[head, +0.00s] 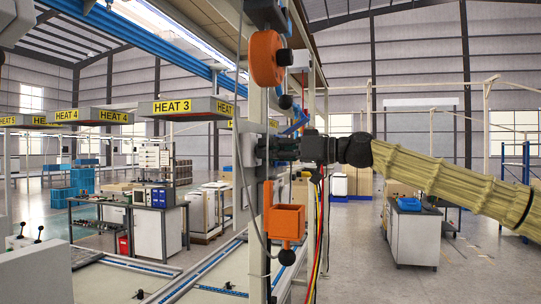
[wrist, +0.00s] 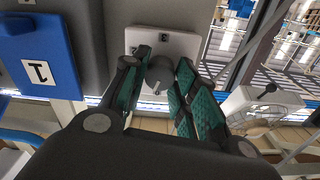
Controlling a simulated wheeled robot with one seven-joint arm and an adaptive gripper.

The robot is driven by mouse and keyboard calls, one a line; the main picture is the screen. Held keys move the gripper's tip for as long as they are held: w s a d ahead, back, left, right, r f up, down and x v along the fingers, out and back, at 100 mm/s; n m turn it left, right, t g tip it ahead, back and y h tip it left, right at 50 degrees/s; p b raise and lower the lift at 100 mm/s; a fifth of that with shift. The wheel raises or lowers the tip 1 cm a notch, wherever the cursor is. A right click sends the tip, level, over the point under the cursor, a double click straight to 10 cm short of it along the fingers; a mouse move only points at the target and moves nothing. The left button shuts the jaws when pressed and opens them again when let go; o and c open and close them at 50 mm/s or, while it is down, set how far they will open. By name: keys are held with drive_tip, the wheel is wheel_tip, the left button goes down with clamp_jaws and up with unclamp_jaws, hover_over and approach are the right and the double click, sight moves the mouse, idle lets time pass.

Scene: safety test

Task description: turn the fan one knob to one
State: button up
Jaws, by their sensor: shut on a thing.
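The knob (wrist: 158,76) is a small grey dial on a white plate (wrist: 188,46) with small printed digits, seen in the wrist view. My gripper (wrist: 163,70) has its dark, green-padded fingers on either side of the knob and is shut on it. The fingers hide part of the knob and plate, so I cannot tell which digit it points to. In the head view, my gripper (head: 278,148) reaches in from the right to the upright post, and the knob is hidden there.
A blue box (wrist: 30,45) with a label reading 1 is left of the plate in the wrist view. In the head view, an orange reel (head: 266,58) hangs above my gripper and an orange bin (head: 286,221) below it. Hanging cables (head: 322,225) run close by.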

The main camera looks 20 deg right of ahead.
drive_tip(key=m+b, duration=0.3)
drive_tip(key=m, duration=0.6)
drive_tip(key=shift+m, duration=0.4)
idle(0.4)
drive_tip(key=o, duration=1.1)
drive_tip(key=shift+d, duration=0.1)
drive_tip(key=v, duration=1.2)
